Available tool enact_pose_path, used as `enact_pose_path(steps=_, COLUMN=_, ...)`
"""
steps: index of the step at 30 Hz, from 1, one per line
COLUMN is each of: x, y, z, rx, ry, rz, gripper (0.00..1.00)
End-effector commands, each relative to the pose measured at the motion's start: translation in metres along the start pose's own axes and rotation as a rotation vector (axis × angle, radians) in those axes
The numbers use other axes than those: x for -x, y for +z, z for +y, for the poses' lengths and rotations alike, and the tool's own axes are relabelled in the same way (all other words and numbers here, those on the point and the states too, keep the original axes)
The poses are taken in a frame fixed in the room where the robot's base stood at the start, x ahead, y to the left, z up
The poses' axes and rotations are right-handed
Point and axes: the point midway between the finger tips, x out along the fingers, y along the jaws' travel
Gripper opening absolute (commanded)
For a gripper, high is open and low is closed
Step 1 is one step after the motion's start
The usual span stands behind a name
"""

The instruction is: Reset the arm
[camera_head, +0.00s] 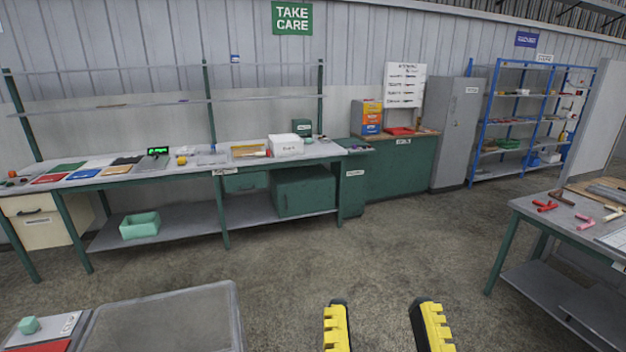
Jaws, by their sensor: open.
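My gripper (385,328) shows at the bottom edge of the head view, right of centre. Its two yellow and black fingers stand well apart, with only bare floor seen between them. It is open and holds nothing. The rest of my arm is out of the picture. No hanging hoses can be made out in this view.
A long green-legged workbench (190,171) runs along the back wall. A grey-topped table (531,207) with red pieces stands at the right. A grey tray-like surface (165,318) is close at the lower left. Blue shelving (493,90) stands far back. The concrete floor (370,240) between is clear.

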Motion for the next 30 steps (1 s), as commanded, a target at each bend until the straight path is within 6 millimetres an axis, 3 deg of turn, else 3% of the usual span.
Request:
enact_pose_path(steps=1, x=-0.017, y=-0.046, z=0.0, rx=-0.001, ry=0.0, rz=0.0, gripper=0.59)
enact_pose_path(steps=15, x=-0.091, y=-0.241, z=0.0, rx=-0.007, ry=0.001, rz=-0.001, gripper=0.59)
enact_pose_path(steps=18, x=-0.103, y=-0.273, z=0.0, rx=-0.009, ry=0.001, rz=0.0, gripper=0.59)
enact_pose_path(steps=21, x=-0.107, y=-0.283, z=0.0, rx=-0.009, ry=0.001, rz=0.0, gripper=0.59)
enact_pose_path(steps=30, x=-0.105, y=-0.276, z=0.0, rx=-0.01, ry=0.001, rz=-0.003, gripper=0.59)
